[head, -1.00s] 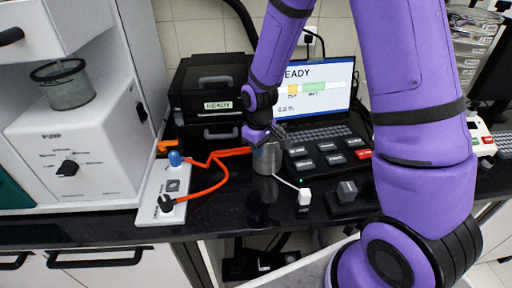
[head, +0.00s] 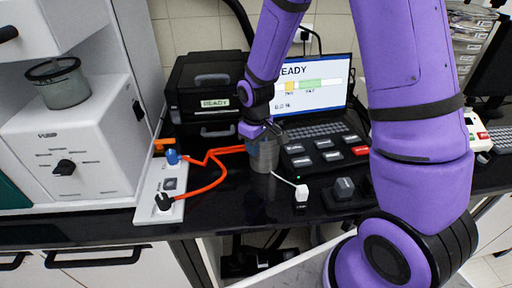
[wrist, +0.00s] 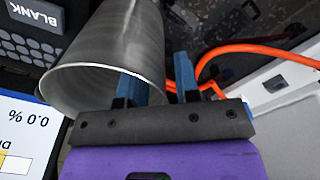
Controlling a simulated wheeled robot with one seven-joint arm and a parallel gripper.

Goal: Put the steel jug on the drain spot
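The steel jug (head: 264,156) is a grey metal cup standing upright on the black worktop in front of the printer-like black box. In the wrist view the jug (wrist: 115,35) fills the upper left, its mouth towards the camera. My gripper (head: 262,132) is at the jug's rim, pointing down. In the wrist view its two blue fingers (wrist: 158,82) stand apart, one at the jug's mouth and one just outside its right wall. I cannot tell whether either finger touches the wall. I cannot make out a marked drain spot.
An orange cable (head: 205,172) runs from the white switch panel (head: 150,188) to behind the jug. A laptop (head: 318,88) and button panel (head: 326,152) are behind.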

